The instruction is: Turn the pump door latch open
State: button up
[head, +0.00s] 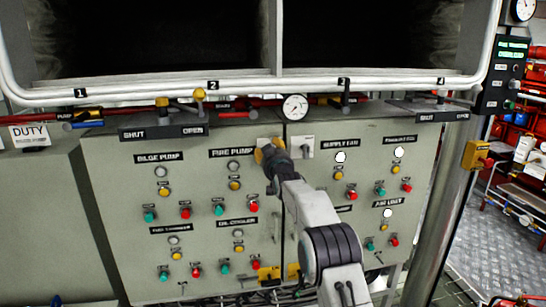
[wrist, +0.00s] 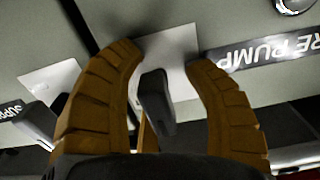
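The pump door latch is a short black handle (wrist: 156,102) on a white plate (wrist: 180,52), beside the FIRE PUMP label in the wrist view. My gripper (wrist: 170,58), with two orange-brown ribbed fingers, is open around the handle, one finger on each side. Gaps show on both sides, so the fingers do not appear closed on it. In the head view my gripper (head: 267,152) is at the cabinet front, just right of the FIRE PUMP label, and hides the handle.
A second white plate with a similar dark handle (head: 304,149) sits just right of my gripper, across the door seam. The panel holds several coloured buttons and lamps. A red pipe, a gauge (head: 294,107) and white rails run above. A post (head: 451,190) stands at the right.

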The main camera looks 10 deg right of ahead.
jog(key=shift+s+r+b, duration=0.1)
jog(key=shift+s+b, duration=0.05)
jog(key=shift+b, duration=0.75)
jog(key=shift+s+d, duration=0.1)
jog(key=shift+s, duration=0.05)
jog(key=shift+s+b, duration=0.1)
jog(key=shift+b, duration=0.35)
jog(key=shift+s+b, duration=1)
jog(key=shift+b, duration=0.6)
jog(key=shift+s, duration=0.15)
jog(key=shift+c, duration=0.2)
